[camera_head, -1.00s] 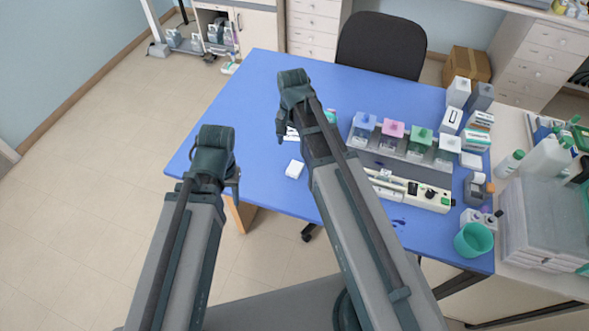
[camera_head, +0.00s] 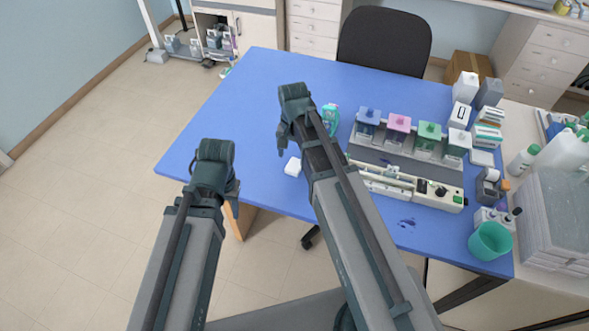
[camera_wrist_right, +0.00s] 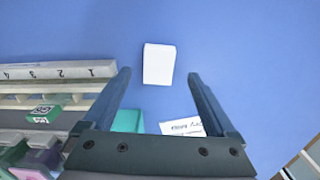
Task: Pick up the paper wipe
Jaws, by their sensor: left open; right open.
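The paper wipe is a small white rectangle (camera_head: 293,167) lying flat on the blue table, left of the staining rack. In the right wrist view the white wipe (camera_wrist_right: 159,63) lies just beyond and between the fingertips, with no contact visible. My right gripper (camera_head: 282,143) is near the wipe in the head view; in the wrist view its two fingers (camera_wrist_right: 158,76) are spread and empty. My left gripper (camera_head: 233,188) is at the table's front left edge, left of the wipe; its fingers are mostly hidden by its wrist.
A rack with coloured-lid jars (camera_head: 397,125) and a white slide strip (camera_head: 385,182) stand right of my right arm. A teal item (camera_head: 332,112) is partly behind that arm. White boxes (camera_head: 488,137) and a teal cup (camera_head: 490,241) line the right side. The table's left part is clear.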

